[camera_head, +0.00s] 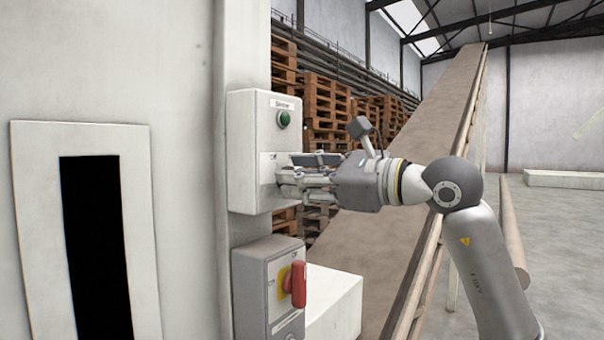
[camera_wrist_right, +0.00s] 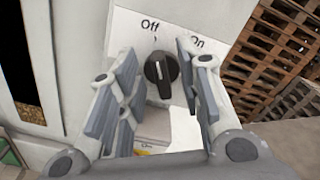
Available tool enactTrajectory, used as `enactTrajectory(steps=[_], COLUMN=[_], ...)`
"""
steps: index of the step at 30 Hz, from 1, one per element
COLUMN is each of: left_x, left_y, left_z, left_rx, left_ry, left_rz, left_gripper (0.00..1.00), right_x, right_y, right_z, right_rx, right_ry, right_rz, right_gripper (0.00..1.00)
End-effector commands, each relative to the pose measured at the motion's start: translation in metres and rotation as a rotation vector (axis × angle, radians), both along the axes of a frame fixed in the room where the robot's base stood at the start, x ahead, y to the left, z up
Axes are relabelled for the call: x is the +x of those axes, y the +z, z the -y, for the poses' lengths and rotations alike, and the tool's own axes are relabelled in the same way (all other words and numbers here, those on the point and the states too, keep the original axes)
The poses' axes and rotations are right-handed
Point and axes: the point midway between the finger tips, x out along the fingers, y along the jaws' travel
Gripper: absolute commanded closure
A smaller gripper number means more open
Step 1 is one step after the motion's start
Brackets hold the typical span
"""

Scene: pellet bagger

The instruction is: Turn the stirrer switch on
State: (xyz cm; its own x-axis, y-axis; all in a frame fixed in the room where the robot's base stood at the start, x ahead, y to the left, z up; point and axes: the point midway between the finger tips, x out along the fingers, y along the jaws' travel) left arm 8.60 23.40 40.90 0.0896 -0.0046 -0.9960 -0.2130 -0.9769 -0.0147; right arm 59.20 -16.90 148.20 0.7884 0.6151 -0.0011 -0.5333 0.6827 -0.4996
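The stirrer box (camera_head: 255,150) is a pale grey box on the panel's edge, with a "Stirrer" label and a green lamp (camera_head: 284,118). Its switch is a black rotary knob (camera_wrist_right: 160,72), seen in the right wrist view between "Off" at upper left and "On" at upper right. The knob's white mark points up and slightly left, on the Off side. My right gripper (camera_head: 288,177) is at the box face and hides the knob in the head view. In the wrist view its open fingers (camera_wrist_right: 160,90) stand either side of the knob; contact is not visible. My left gripper is out of view.
A grey box with a red rotary handle (camera_head: 298,284) on a yellow plate sits just below the stirrer box. A sloping conveyor (camera_head: 400,190) runs behind my right arm. Wooden pallets (camera_head: 325,105) are stacked behind. Open floor (camera_head: 565,240) lies to the right.

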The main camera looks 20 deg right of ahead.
Motion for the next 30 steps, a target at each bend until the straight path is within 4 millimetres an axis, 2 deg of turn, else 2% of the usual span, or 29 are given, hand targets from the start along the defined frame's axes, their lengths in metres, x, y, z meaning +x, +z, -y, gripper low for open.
enactTrajectory(steps=[2, 10, 20, 30], left_x=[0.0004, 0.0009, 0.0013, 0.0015], left_y=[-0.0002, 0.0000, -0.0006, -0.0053], left_z=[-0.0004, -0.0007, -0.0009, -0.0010], left_rx=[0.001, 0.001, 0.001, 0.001], left_ry=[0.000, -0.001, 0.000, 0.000], left_rz=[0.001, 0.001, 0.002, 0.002], left_gripper=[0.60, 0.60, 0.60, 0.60], right_x=[0.0000, -0.0003, -0.0004, 0.0006], right_y=[-0.0002, 0.0001, 0.0001, 0.0006], right_z=[0.0001, 0.0003, 0.0005, 0.0021], right_rx=[0.000, 0.000, 0.014, 0.159], right_ry=[0.000, 0.000, 0.000, -0.001], right_rz=[0.000, 0.000, -0.011, -0.122], right_gripper=[0.67, 1.00, 1.00, 1.00])
